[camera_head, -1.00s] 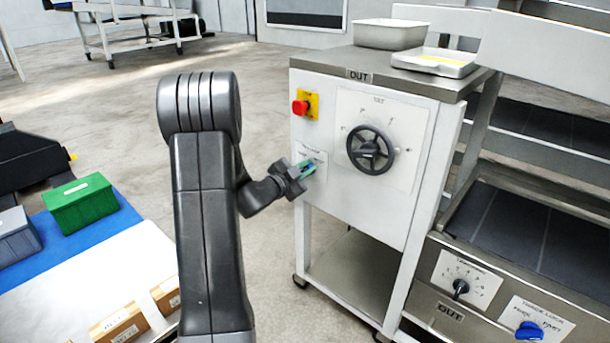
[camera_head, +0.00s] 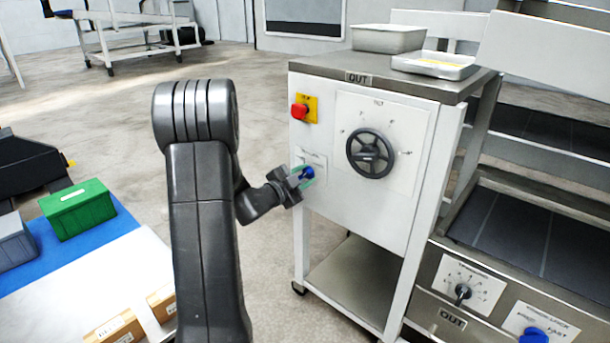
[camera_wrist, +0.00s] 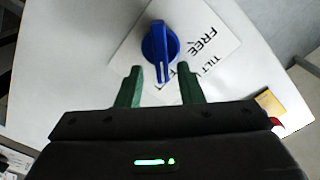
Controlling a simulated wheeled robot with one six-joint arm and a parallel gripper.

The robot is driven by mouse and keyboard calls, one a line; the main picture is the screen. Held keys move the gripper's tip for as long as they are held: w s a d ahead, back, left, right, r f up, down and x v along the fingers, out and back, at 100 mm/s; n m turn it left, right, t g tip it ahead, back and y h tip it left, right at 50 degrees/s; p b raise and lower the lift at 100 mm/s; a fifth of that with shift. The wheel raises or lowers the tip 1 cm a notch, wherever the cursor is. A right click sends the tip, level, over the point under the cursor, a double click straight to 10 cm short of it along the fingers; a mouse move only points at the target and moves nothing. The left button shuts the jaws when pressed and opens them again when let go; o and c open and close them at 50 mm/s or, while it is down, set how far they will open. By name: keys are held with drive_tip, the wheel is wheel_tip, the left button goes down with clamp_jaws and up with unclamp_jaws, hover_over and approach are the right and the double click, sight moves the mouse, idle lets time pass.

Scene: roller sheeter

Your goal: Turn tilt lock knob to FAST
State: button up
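The tilt lock knob (camera_wrist: 160,42) is blue, with a white pointer line. It sits on a white label plate (camera_wrist: 215,40) where "FREE" and part of "TILT" can be read; I see no "FAST" marking there. The pointer line faces the bottom of the wrist view, toward my fingers. My gripper (camera_wrist: 159,69) is open, its two green fingers apart, with the tips near the knob's lower end and nothing held. In the head view the knob (camera_head: 308,173) shows at the fingertips, on the white cabinet's left side. Contact cannot be told.
A black handwheel (camera_head: 370,153) is right of the knob, and a red stop button (camera_head: 299,111) on a yellow plate is above it. Another blue knob (camera_head: 534,335) is on the lower right panel. Open floor lies left of the cabinet.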

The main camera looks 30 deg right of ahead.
drive_tip(key=shift+r, duration=0.2)
drive_tip(key=shift+s+a+r, duration=0.1)
drive_tip(key=shift+s+a, duration=0.1)
drive_tip(key=shift+a, duration=0.15)
drive_tip(key=p+v, duration=0.2)
drive_tip(key=v, duration=1.1)
drive_tip(key=shift+p, duration=0.4)
drive_tip(key=shift+w, duration=0.1)
drive_tip(key=b+x, duration=0.2)
drive_tip(key=x, duration=1.2)
drive_tip(key=shift+b, duration=0.4)
drive_tip(key=shift+d, duration=0.1)
